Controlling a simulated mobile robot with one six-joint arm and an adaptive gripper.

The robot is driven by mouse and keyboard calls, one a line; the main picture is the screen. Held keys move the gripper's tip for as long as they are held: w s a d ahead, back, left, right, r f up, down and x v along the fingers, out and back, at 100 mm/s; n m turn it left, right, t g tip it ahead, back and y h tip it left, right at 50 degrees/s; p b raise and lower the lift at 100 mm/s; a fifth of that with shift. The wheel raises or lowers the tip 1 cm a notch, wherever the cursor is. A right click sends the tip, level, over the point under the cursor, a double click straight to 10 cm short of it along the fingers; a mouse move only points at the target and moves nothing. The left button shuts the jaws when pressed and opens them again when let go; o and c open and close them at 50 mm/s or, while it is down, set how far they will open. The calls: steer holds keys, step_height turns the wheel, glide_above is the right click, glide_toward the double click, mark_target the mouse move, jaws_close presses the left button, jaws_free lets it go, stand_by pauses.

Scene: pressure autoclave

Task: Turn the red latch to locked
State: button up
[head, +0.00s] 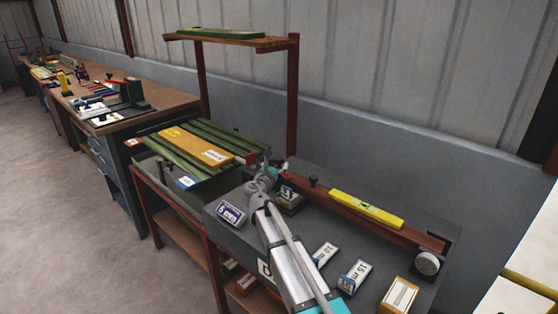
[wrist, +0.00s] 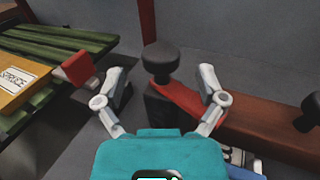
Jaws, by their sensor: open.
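In the wrist view a red bar (wrist: 190,101), which looks like the latch, lies at the left end of a red-brown beam (wrist: 265,128). A black round knob (wrist: 160,60) stands upright at the bar's left end, above a dark block (wrist: 162,108). My gripper (wrist: 161,76) is open, with one finger left of the knob and one right of it, over the red bar. I cannot tell whether either finger touches. In the head view my gripper (head: 265,172) is at the beam's far left end and largely hides the latch.
A red block (wrist: 76,70) is close left of my left finger. A second black knob (wrist: 310,108) is on the beam to the right. In the head view a yellow level (head: 367,209) lies on the beam, green slats (head: 222,135) lie left, and labelled boxes (head: 355,276) stand in front.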

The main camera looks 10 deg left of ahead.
mark_target(277, 161)
steer(key=shift+w+d, duration=0.2)
steer(key=shift+w, duration=0.75)
steer(key=shift+w+d, duration=0.15)
steer(key=shift+w, duration=0.8)
steer(key=shift+c, duration=0.3)
jaws_close()
steer(key=shift+s+a, duration=0.1)
steer(key=shift+a, duration=0.05)
